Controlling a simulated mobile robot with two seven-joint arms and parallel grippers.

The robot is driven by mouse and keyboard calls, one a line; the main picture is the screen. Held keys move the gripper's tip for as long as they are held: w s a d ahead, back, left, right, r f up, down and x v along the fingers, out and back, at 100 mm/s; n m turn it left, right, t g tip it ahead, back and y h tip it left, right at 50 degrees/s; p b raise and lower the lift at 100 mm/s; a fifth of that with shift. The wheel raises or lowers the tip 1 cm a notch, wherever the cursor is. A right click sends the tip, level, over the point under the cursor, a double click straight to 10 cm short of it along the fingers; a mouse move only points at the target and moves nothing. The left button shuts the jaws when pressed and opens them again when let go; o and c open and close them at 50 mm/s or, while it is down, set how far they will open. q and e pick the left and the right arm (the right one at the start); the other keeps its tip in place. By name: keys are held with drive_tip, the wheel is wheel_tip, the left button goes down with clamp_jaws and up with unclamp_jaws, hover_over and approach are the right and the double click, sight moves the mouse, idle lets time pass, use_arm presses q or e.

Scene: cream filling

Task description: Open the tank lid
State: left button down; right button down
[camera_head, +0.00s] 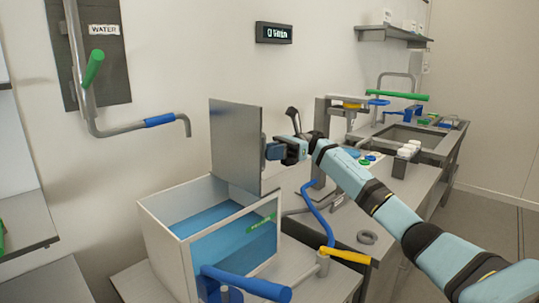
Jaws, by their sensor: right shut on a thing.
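The tank (165,238) is a white open-topped box with a clear front and blue liquid (210,222) inside. Its grey metal lid (235,140) stands nearly upright above the tank's back right side, leaving the top uncovered. My right gripper (270,151) is at the lid's right edge, shut on the lid there; the exact grip point is partly hidden by the fingers. My left gripper is not in view.
A blue valve handle (245,282) stands before the tank, and a yellow one (345,256) to its right. A water pipe with a green handle (93,68) hangs on the left wall. A counter with a sink (405,135) is behind my right arm.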

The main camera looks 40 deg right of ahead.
drive_tip(key=c, duration=1.2)
unclamp_jaws()
drive_tip(key=shift+o, duration=0.2)
drive_tip(key=shift+d, duration=0.15)
drive_tip(key=d, duration=1.3)
drive_tip(key=shift+s+d+f, duration=0.25)
drive_tip(key=shift+s+d, duration=0.05)
drive_tip(key=shift+s, duration=0.1)
